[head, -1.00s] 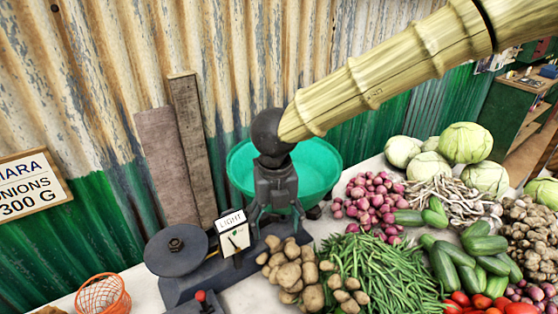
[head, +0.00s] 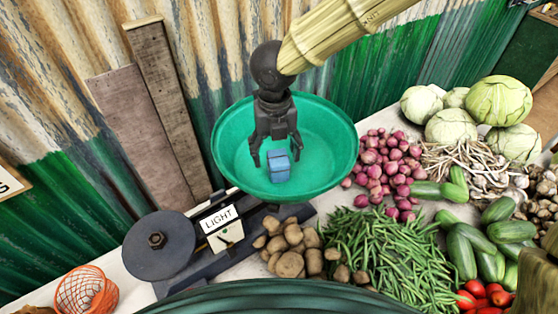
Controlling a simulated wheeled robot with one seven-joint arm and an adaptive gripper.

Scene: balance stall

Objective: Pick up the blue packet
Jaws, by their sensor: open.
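The blue packet (head: 279,167) is a small blue block lying inside the green pan (head: 231,128) of the balance, a little below the middle of the pan. My gripper (head: 277,160) is above the pan with its fingers pointing down and spread apart, one to each side of the packet in the picture. Nothing is held between them. I cannot tell whether the fingertips reach down to the packet's height.
The balance has a dark round plate (head: 158,245) at left and a card reading LIGHT (head: 219,219). Potatoes (head: 290,264), green beans (head: 385,256) and red onions (head: 385,165) lie close by. An orange basket (head: 86,291) stands at lower left. Corrugated wall (head: 60,90) stands behind.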

